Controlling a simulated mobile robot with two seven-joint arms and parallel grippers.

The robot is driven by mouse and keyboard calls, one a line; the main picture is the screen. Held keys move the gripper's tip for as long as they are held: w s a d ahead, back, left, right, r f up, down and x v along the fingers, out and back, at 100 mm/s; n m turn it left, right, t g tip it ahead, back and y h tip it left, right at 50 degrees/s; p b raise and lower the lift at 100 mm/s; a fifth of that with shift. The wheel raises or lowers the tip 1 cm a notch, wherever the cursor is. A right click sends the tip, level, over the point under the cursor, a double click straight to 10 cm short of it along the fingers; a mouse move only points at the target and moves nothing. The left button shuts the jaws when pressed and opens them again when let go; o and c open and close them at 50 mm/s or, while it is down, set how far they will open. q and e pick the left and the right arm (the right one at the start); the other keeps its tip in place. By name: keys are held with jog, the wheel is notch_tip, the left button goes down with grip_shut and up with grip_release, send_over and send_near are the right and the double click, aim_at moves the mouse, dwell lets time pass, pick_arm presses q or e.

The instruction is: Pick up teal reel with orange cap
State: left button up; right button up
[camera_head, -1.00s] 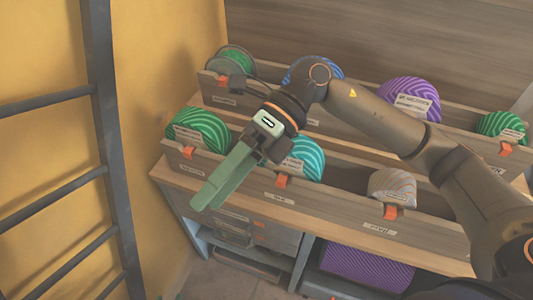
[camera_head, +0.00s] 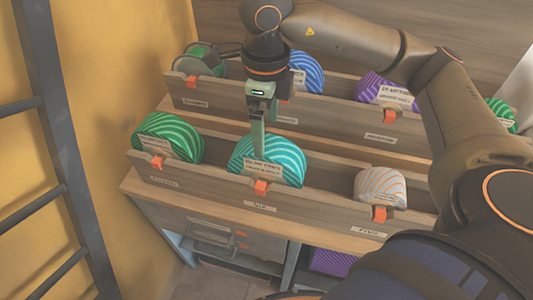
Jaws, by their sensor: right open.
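The teal striped reel (camera_head: 286,160) stands in the middle of the front wooden trough, with a white label on its front. An orange cap (camera_head: 261,187) sits at its lower front, at the trough's front wall. My right gripper (camera_head: 258,150) points down at the reel from above, its green fingers overlapping the reel's upper left part in the picture. It is open, seen nearly edge-on, and I cannot tell whether the fingers touch the reel. My left gripper is not in view.
In the front trough (camera_head: 220,186), a green reel (camera_head: 170,137) stands left and a grey-white reel (camera_head: 381,187) right. The rear trough (camera_head: 225,98) holds blue (camera_head: 308,72), purple (camera_head: 380,88) and green reels. A dark ladder (camera_head: 55,130) stands at the left by the yellow wall.

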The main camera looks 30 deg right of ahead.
aim_at(267, 144)
jog(key=shift+s+f, duration=0.15)
jog(key=shift+f, duration=1.45)
jog(key=shift+s+f, duration=0.15)
jog(key=shift+f, duration=1.4)
jog(key=shift+c, duration=0.2)
grip_shut()
jog(key=shift+w+r, duration=0.1)
jog(key=shift+r, duration=0.05)
